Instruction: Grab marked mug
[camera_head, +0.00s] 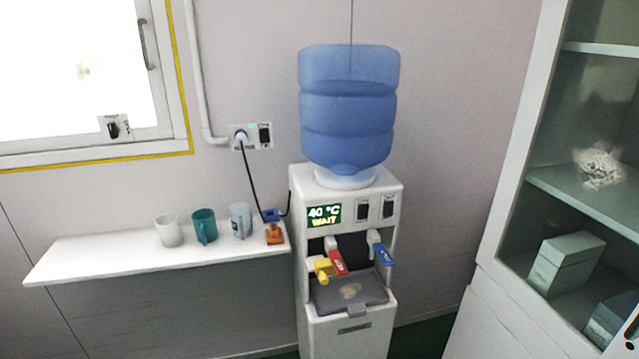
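Three mugs stand upright in a row on a white wall shelf (110,259) at the left. The left one is a white mug (169,232). The middle one is a teal mug (204,228) with its handle toward the viewer. The right one is a pale grey-blue mug (240,223) with faint darker patches that may be a marking; it is too small to be sure.
A small orange and blue object (273,234) sits at the shelf's right end, beside a black cord. A water dispenser (345,330) with a blue bottle (348,105) stands right of the shelf; its display reads 40 °C WAIT. A glass-fronted cabinet (515,150) stands at right.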

